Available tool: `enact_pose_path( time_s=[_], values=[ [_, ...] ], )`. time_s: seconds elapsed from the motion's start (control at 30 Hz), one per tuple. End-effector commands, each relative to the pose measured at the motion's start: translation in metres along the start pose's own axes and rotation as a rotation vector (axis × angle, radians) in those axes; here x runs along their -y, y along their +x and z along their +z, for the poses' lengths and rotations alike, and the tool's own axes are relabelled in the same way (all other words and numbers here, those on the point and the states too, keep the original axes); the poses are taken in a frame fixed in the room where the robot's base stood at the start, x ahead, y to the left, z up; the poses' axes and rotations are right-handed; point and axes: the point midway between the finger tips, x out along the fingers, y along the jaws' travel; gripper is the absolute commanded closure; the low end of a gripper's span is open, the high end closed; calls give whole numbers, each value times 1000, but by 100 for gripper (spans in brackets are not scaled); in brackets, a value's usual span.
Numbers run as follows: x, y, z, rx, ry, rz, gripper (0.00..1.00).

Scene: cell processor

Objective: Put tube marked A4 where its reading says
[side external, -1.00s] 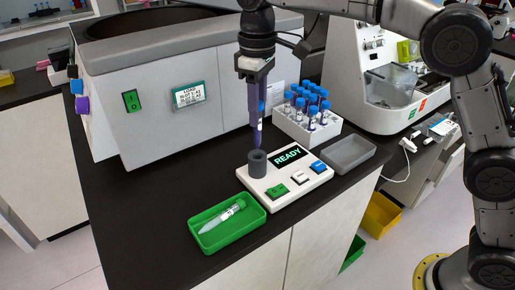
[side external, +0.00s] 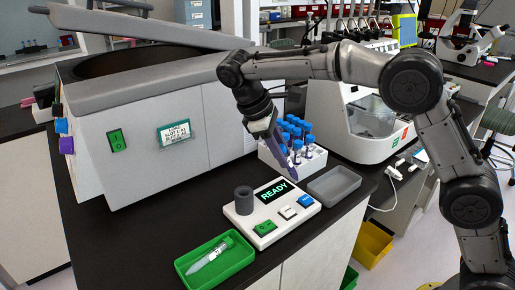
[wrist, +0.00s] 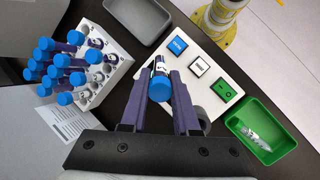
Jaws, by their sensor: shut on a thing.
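My gripper (wrist: 158,88) is shut on a blue-capped tube (wrist: 160,84). The tube has a white label with dark marks that I cannot read. In the side external view my gripper (side external: 288,165) is tilted, between the tube rack and the reader, above the bench. The reader (side external: 270,228) is a white panel with a lit READY display (side external: 273,191) and a dark grey round socket (side external: 243,200). In the wrist view the socket is partly hidden behind a finger. The white rack (side external: 291,168) holds several blue-capped tubes.
A green tray (side external: 240,262) with a clear tube (side external: 212,252) lies left of the reader. An empty grey tray (side external: 334,184) lies right. Green, white and blue buttons (side external: 305,202) line the reader's front. A large grey machine (side external: 160,150) with a raised lid stands behind.

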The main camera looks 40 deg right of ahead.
Motion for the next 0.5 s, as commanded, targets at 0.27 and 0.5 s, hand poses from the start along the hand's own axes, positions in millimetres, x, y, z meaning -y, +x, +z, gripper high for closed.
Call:
enact_pose_path(
  time_s=[0.27,0.5],
  values=[
    [-44,51,66,187,-191,257,100],
    [-60,66,96,340,-313,518,100]
  ],
)
